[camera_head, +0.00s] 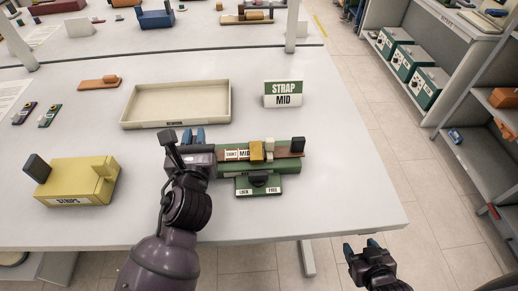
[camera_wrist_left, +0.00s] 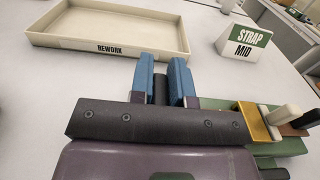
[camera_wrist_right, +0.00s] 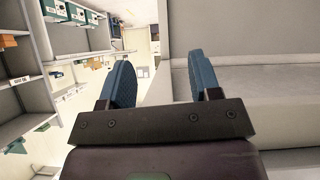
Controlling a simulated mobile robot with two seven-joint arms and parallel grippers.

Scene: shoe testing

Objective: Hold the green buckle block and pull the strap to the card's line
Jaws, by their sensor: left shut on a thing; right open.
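The green buckle block (camera_head: 285,166) lies at the table's front middle. A brown strap (camera_head: 282,155) runs along its top, with a yellow buckle (camera_head: 257,150), a pale upright piece (camera_head: 269,148) and a dark tab (camera_head: 297,146) at the right end. Printed marks beside the buckle include MID. A dark lever (camera_head: 259,178) sits over a LOCK/FREE plate in front. The card (camera_head: 283,93) behind reads STRAP MID. My left gripper (camera_head: 194,136) is shut on a dark upright piece (camera_wrist_left: 160,90) at the block's left end. My right gripper (camera_head: 361,248) is open and empty, beyond the table's front edge.
A cream REWORK tray (camera_head: 175,122) lies behind the block. The table right of the green block is clear. Shelves (camera_head: 470,110) stand across the aisle.

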